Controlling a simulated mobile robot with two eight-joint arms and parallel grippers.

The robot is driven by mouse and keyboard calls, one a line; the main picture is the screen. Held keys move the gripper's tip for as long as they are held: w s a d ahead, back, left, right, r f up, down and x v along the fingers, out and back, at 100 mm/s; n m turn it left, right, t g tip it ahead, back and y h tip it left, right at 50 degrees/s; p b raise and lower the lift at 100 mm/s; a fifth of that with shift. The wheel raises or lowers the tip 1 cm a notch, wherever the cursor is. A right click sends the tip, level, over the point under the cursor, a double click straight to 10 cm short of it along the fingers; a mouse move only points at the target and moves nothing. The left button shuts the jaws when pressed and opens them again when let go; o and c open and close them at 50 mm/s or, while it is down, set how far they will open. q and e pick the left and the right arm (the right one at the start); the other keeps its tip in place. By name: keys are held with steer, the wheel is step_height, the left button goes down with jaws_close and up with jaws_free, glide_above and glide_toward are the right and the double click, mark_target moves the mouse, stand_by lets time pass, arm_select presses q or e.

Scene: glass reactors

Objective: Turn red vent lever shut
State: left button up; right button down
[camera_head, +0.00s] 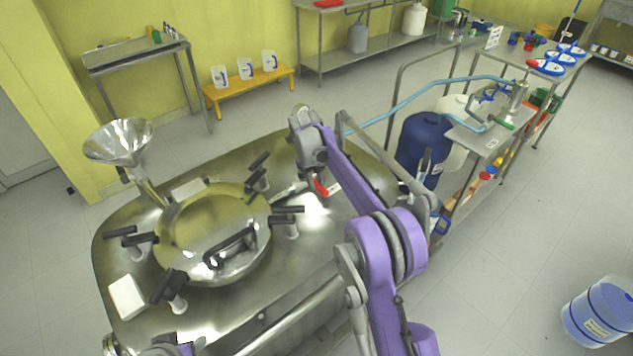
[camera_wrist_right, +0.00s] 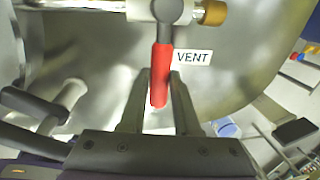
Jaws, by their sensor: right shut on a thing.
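The red vent lever (camera_wrist_right: 161,70) hangs from a metal valve (camera_wrist_right: 165,12) at the top of the right wrist view. It lies across the line of the valve's pipe, at about a right angle. A white VENT label (camera_wrist_right: 193,57) is just right of it. My right gripper (camera_wrist_right: 160,98) has one finger on each side of the lever's free end and is shut on it. In the head view, the red lever (camera_head: 320,187) shows on the reactor lid (camera_head: 345,225), partly hidden below my right wrist. My left gripper's fingers are not seen.
A round hatch (camera_head: 205,225) with several black-handled clamps stands left of the lever. A metal funnel (camera_head: 120,142) rises at the lid's far left. A steel cart with a blue drum (camera_head: 422,145) and a light blue hose (camera_head: 400,104) stands right of the reactor.

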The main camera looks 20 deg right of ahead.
steer(key=c, duration=0.6)
jaws_free()
steer(key=shift+c, duration=0.2)
step_height(320, 180, up, 11)
steer(key=a, duration=0.1)
steer(key=shift+s+a+p, duration=0.35)
steer(key=shift+p, duration=0.05)
steer(key=shift+f, duration=0.1)
